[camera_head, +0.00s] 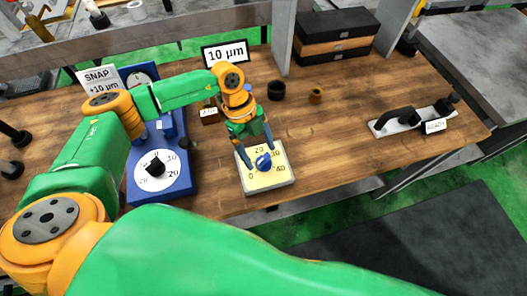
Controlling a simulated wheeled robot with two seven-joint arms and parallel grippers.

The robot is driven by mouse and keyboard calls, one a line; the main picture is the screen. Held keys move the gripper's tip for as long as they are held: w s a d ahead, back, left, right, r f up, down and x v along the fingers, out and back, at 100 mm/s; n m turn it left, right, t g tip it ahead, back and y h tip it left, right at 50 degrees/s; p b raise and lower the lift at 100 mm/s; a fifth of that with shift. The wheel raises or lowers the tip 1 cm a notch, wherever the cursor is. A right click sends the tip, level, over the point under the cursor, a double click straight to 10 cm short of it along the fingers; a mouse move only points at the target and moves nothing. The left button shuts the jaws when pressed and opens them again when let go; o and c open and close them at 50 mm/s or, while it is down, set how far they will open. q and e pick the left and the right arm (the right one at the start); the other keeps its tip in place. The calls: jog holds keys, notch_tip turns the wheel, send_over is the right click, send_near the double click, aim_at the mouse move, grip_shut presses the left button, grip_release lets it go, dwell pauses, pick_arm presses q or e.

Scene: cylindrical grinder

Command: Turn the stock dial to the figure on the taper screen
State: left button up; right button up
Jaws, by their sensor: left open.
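The stock dial is a cream-faced box (279,179) on the wooden bench, with a blue knob (264,162) at its middle. Its printed figures 0, 20, 30 and 40 show; the stretch between 0 and 20 is covered by my gripper. I cannot tell where the knob points. The taper screen (225,53) is a black-framed white sign at the back reading 10 µm. My left gripper (257,152) is open above the dial, fingers pointing down, close to the knob; contact cannot be told. My right gripper is not in view.
Left of the dial stands a blue unit (177,191) with a white dial and black knob (155,164). A sign (101,79) reads SNAP +10 µm. Dark cups (276,90) stand behind. Stacked boxes (337,37) and a READY plate (436,126) are farther right.

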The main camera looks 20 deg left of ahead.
aim_at(263, 157)
pick_arm(q)
jog(key=x, duration=0.2)
jog(key=shift+d+f, duration=0.25)
jog(key=shift+w+f, duration=0.15)
jog(key=shift+f, duration=0.2)
jog(key=shift+r, duration=0.1)
jog(key=c, duration=1.3)
